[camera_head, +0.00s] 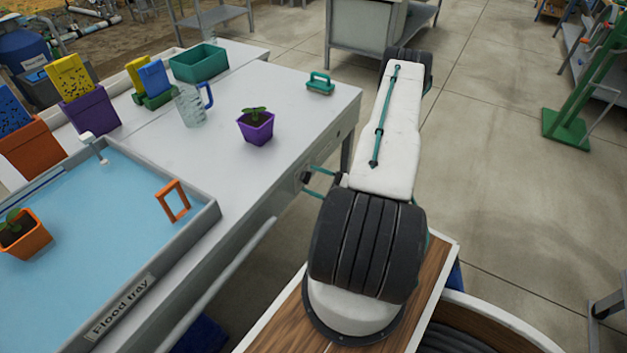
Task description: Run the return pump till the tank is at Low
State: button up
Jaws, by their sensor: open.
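The flood tray (185,243) is at the lower left, grey-walled, labelled "Flood tray", with a light blue surface inside. A dark blue rounded vessel (20,48) stands at the top left, cut by the picture edge; I cannot tell whether it is the tank. I can make out no level mark reading Low and no switch marked for the return pump. My arm (392,130) reaches away over the floor, right of the bench.
On the white bench (285,115) stand a purple potted plant (256,127), a clear jug (192,106), a green tub (199,63) and a teal handled block (320,83). An orange frame (173,201) and orange pot (24,238) are at the tray.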

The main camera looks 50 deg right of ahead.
jog(key=shift+w+a+r, duration=0.1)
jog(key=shift+w, duration=0.15)
jog(key=shift+c, duration=0.3)
jog(key=c, duration=0.9)
jog(key=shift+c, duration=0.2)
